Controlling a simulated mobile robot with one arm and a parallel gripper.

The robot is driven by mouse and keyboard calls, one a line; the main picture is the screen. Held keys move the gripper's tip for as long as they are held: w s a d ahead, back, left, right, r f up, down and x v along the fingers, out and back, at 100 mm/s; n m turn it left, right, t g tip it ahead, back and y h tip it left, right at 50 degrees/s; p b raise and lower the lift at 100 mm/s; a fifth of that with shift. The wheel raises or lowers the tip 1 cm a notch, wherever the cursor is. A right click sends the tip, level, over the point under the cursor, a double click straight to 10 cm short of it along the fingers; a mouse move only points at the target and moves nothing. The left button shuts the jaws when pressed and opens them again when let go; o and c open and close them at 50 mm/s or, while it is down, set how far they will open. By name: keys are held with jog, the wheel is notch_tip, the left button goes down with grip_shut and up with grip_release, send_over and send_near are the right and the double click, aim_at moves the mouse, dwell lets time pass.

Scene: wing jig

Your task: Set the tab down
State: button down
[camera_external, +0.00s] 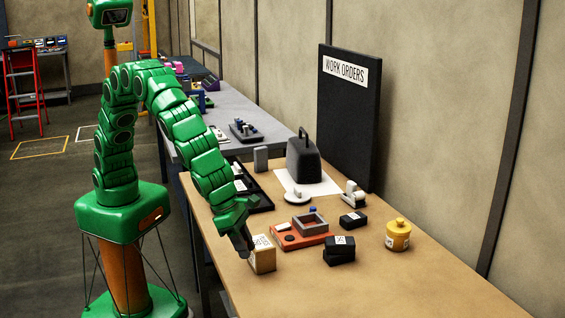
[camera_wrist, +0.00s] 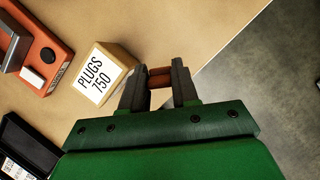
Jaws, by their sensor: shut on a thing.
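My gripper (camera_wrist: 160,77) is shut on a small copper-brown tab (camera_wrist: 160,75), which spans the space between the two dark fingertips in the wrist view. The tab is seen over the tan tabletop, close to the table's edge; I cannot tell whether it touches the surface. In the external view my gripper (camera_external: 243,242) points down at the left side of the wooden table (camera_external: 390,285), just left of a cardboard box marked PLUGS 750 (camera_external: 264,258). The tab is not clear there. The box (camera_wrist: 104,72) also shows left of the fingers in the wrist view.
An orange fixture with a grey square frame (camera_external: 302,233) lies behind the box. Black boxes (camera_external: 340,251) and a yellow pot (camera_external: 398,236) stand to the right. A black case (camera_external: 308,161) and a work orders board (camera_external: 345,120) stand behind. The front right tabletop is clear.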

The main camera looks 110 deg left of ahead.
jog(key=s+a+r, duration=0.2)
jog(key=s+r, duration=0.1)
jog(key=s, duration=0.4)
jog(key=shift+s+a+r, duration=0.25)
jog(key=shift+s+r, duration=0.05)
jog(key=shift+s, duration=0.1)
jog(key=shift+a, duration=0.1)
jog(key=w+a+n+g+y, duration=0.1)
jog(key=w+a+n, duration=0.3)
jog(key=a, duration=1)
jog(key=w+a+n+g+y, duration=0.1)
jog(key=w+a+n, duration=0.3)
jog(key=a, duration=0.9)
jog(key=s+a+n+g+y, duration=0.1)
jog(key=s+a+n, duration=0.25)
jog(key=a, duration=1.15)
jog(key=s+a+n+g+y, duration=0.1)
jog(key=s+a+n+g, duration=0.3)
jog(key=a, duration=1)
jog(key=shift+w+a+f+n+t, duration=0.15)
jog(key=shift+w+a+f+t, duration=0.25)
jog(key=shift+w+a+f, duration=1.1)
jog(key=shift+w+a+f+n+t, duration=0.15)
jog(key=shift+w+a+f+t, duration=0.45)
jog(key=shift+w+f, duration=1.65)
jog(key=shift+w+a+f+n+t, duration=0.2)
jog(key=shift+w+a+f, duration=0.9)
jog(key=shift+w, duration=1.65)
